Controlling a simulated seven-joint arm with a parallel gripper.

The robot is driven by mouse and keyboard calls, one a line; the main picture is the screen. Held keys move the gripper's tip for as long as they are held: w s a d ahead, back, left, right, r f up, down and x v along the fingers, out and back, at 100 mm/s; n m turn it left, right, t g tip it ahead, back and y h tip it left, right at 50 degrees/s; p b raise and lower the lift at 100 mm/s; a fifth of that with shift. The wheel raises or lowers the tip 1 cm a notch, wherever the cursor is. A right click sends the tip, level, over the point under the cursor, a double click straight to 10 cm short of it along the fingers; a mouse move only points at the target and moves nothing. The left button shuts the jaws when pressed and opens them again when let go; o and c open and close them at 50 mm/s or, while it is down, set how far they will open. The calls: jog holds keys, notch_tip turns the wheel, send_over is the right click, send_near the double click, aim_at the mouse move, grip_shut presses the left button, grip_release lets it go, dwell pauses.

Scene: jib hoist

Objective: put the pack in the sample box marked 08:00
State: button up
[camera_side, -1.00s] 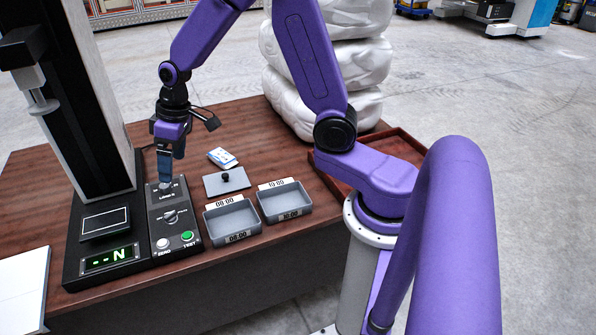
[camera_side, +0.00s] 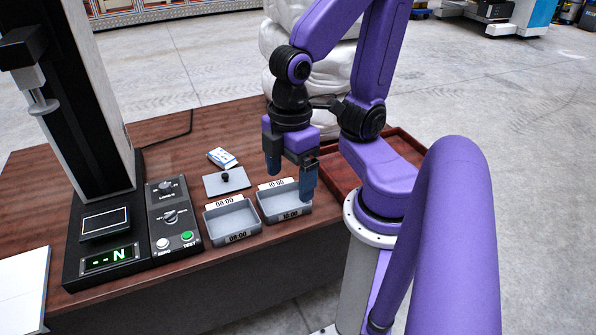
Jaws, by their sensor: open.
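The pack (camera_side: 222,158), small, white and blue, lies on the table behind a grey plate with a black knob. The sample box marked 08:00 (camera_side: 232,220) is a shallow grey open tray, and it looks empty. The box marked 10:00 (camera_side: 284,203) stands right beside it and also looks empty. My gripper (camera_side: 290,182) is open, fingers pointing down, over the 10:00 box. Nothing shows between its fingers. One finger covers the right end of that box.
The grey plate (camera_side: 219,185) lies between the pack and the boxes. The test machine's column (camera_side: 95,110) and control panel (camera_side: 168,225) stand at left. A brown tray (camera_side: 398,149) lies at right, partly behind my arm. White sacks (camera_side: 280,45) are stacked behind.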

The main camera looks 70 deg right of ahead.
jog(key=shift+s+d, duration=0.35)
jog(key=shift+s, duration=0.35)
